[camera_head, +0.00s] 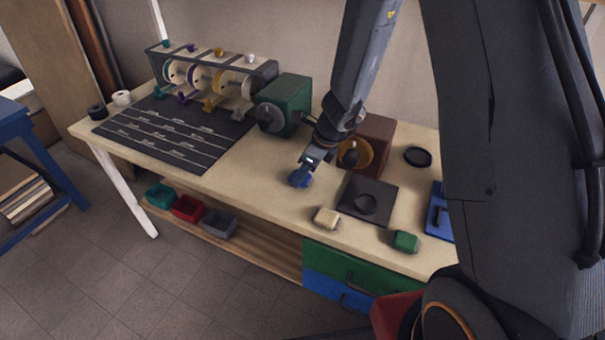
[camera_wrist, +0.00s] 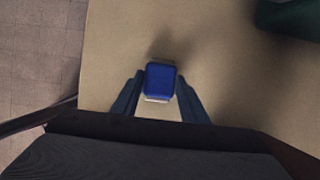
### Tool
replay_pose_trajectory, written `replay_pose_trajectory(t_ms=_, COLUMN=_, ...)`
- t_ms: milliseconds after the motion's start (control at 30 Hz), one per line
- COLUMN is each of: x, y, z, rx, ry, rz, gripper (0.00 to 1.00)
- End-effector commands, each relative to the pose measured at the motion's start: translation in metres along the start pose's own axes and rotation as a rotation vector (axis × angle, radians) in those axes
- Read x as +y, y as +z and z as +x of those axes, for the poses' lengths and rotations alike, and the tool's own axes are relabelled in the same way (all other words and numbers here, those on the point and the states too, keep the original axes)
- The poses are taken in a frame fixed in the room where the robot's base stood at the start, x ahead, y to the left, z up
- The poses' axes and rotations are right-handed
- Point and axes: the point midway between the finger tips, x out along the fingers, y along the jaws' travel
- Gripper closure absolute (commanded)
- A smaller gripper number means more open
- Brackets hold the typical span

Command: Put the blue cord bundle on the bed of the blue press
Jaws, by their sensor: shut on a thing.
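The blue cord bundle (camera_head: 299,180) is in the jaws of my gripper (camera_head: 306,170), above the table near its front edge. In the wrist view the bundle (camera_wrist: 160,77) shows as a blue block with pale ends between the two fingers of my gripper (camera_wrist: 160,88). A dark shadow lies beside it on the tabletop. A blue piece with a dark handle (camera_head: 437,212), which may be the blue press, stands at the right end of the table. My arm hides part of it, and its bed cannot be made out.
A cream bundle (camera_head: 327,217) and a green bundle (camera_head: 405,241) lie along the front of the table (camera_head: 265,190). A dark plate with a round recess (camera_head: 384,191) is between my gripper and the blue piece. A green machine (camera_head: 287,98) and a brown box (camera_head: 376,133) stand behind.

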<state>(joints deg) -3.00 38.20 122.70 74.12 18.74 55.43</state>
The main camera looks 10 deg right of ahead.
Motion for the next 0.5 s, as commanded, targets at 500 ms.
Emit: replay_pose_trajectory(t_ms=500, x=-0.0003, y=-0.0011, z=0.0031, rx=0.000, ry=-0.001, rz=0.000, gripper=0.43)
